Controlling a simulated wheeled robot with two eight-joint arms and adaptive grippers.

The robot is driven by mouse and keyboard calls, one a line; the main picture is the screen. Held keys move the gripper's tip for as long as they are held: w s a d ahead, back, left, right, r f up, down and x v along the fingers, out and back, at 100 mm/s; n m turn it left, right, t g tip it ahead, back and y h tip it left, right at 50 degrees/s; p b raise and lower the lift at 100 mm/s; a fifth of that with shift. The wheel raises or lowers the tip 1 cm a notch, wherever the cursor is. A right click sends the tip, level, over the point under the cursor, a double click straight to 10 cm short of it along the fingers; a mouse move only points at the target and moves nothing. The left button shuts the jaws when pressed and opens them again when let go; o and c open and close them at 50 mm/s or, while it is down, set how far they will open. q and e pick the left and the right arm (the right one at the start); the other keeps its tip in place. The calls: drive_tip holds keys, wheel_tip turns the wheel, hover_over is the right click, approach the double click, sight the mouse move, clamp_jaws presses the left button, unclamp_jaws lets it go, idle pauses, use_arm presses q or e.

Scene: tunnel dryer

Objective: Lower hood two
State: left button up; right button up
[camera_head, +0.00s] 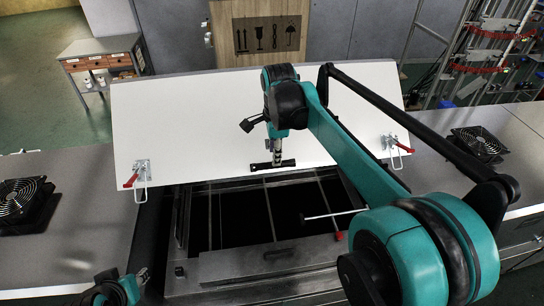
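Hood two appears to be the large white panel (200,115). It stands raised and tilted over a dark open bay (235,220), with its near edge clear of the bay. A black bar handle (260,166) sits at the middle of the hood's near edge. My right gripper (277,158) comes down onto this handle from above, and its narrow fingers look closed on it. My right arm crosses the right part of the hood and bay. My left gripper (141,275) shows only partly at the bottom left, away from the hood, and its fingers cannot be made out.
Latches with red levers sit at the hood's left corner (141,174) and right corner (396,146). Black fans stand on the grey tops at left (22,203) and right (479,143). A small drawer cart (103,62) stands behind.

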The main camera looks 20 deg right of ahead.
drive_tip(key=f, duration=0.4)
drive_tip(key=shift+w+d+f, duration=0.1)
drive_tip(key=shift+w, duration=0.25)
clamp_jaws()
